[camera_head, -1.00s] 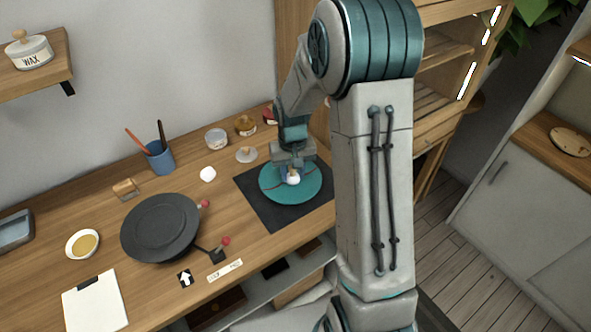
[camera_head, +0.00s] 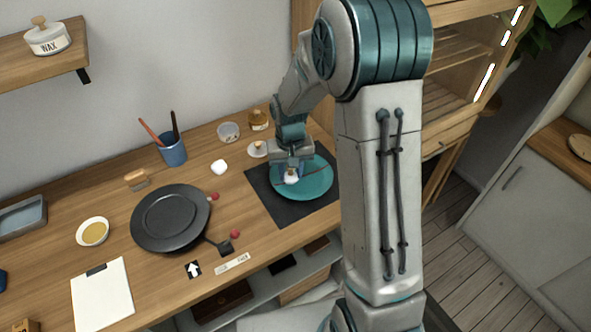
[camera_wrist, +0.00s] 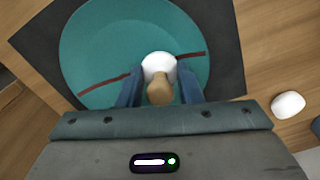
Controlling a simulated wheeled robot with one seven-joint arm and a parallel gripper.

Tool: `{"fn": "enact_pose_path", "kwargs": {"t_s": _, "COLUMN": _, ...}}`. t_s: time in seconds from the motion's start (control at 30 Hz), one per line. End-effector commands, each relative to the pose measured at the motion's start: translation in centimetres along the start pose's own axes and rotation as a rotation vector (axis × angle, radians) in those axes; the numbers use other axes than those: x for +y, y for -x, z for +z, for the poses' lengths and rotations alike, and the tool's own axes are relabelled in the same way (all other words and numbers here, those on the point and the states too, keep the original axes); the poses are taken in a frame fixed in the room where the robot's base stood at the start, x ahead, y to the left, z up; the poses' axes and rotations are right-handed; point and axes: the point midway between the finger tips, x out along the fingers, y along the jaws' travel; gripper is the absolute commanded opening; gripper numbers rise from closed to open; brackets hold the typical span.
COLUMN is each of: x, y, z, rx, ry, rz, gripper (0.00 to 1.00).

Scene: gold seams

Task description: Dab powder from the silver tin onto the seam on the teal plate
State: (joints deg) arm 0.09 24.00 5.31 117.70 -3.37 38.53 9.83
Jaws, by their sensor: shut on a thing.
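The teal plate (camera_head: 318,182) lies on a dark mat, and fills much of the wrist view (camera_wrist: 105,50). A dark red-brown seam (camera_wrist: 104,87) runs across it. My gripper (camera_wrist: 160,96) is shut on a dabber with a wooden knob (camera_wrist: 160,93) and a round white pad (camera_wrist: 158,64). The pad is over the seam and hides its middle; I cannot tell whether it touches the plate. In the head view my gripper (camera_head: 291,174) is over the plate's left part. The silver tin (camera_head: 229,132) stands behind, to the left, with pale contents.
A lid with a knob (camera_head: 257,149) and an amber jar (camera_head: 259,120) stand near the tin. A white lump (camera_head: 219,167) lies left of the dark mat (camera_head: 268,205). A black turntable (camera_head: 172,217), blue cup (camera_head: 172,150) and small bowl (camera_head: 93,232) are further left.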

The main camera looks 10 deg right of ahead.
Motion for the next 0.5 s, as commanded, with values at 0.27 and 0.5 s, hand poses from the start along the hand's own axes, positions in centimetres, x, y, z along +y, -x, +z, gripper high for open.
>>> {"fn": "enact_pose_path", "kwargs": {"t_s": 0.27, "x": -0.3, "y": 0.0, "z": -0.1, "rx": 0.001, "ry": 0.0, "rz": 0.0, "gripper": 0.14}}
{"fn": "enact_pose_path", "kwargs": {"t_s": 0.5, "x": -0.2, "y": 1.2, "z": -0.2, "rx": 0.003, "ry": -0.001, "rz": 0.0, "gripper": 0.14}}
